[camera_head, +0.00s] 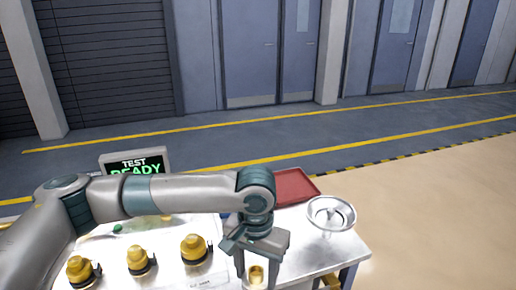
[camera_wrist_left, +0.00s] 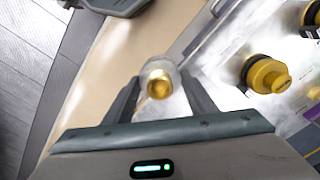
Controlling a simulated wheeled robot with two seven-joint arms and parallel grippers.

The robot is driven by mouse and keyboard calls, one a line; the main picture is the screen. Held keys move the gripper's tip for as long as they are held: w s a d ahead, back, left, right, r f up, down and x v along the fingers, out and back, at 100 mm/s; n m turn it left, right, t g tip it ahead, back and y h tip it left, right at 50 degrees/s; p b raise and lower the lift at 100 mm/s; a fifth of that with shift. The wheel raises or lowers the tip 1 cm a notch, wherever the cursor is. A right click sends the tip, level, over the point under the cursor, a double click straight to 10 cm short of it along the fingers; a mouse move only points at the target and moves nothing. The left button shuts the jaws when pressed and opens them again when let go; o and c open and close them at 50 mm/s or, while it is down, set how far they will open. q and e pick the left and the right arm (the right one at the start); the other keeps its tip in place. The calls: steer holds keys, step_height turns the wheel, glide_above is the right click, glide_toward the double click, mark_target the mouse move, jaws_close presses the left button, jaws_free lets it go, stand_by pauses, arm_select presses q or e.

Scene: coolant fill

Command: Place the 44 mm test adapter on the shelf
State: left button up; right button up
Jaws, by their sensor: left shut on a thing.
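My left gripper (camera_head: 256,272) is at the front of the table, its two fingers pointing down. It is shut on a small adapter with a gold centre (camera_head: 256,276). In the left wrist view the adapter (camera_wrist_left: 159,82) sits between the fingertips of the gripper (camera_wrist_left: 160,97), with a pale, shiny rim around its gold middle. I cannot read a size on it. Several yellow adapters with dark bands stand on the table, one of them (camera_head: 194,248) left of the gripper. I cannot make out a shelf for certain. My right gripper is not in view.
A screen reading "TEST READY" (camera_head: 134,164) stands at the table's back left. A red tray (camera_head: 295,187) lies at the back, and a silver ring-shaped part (camera_head: 331,214) is at the right. The white table (camera_head: 315,250) has bare room right of the gripper.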

arm_select(q)
steer(key=s+a+n, duration=0.2)
steer(key=a, duration=0.8)
steer(key=s+a+n, duration=0.3)
steer(key=a, duration=0.7)
steer(key=shift+s, duration=0.3)
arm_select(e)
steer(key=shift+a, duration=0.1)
arm_select(q)
steer(key=shift+d, duration=0.1)
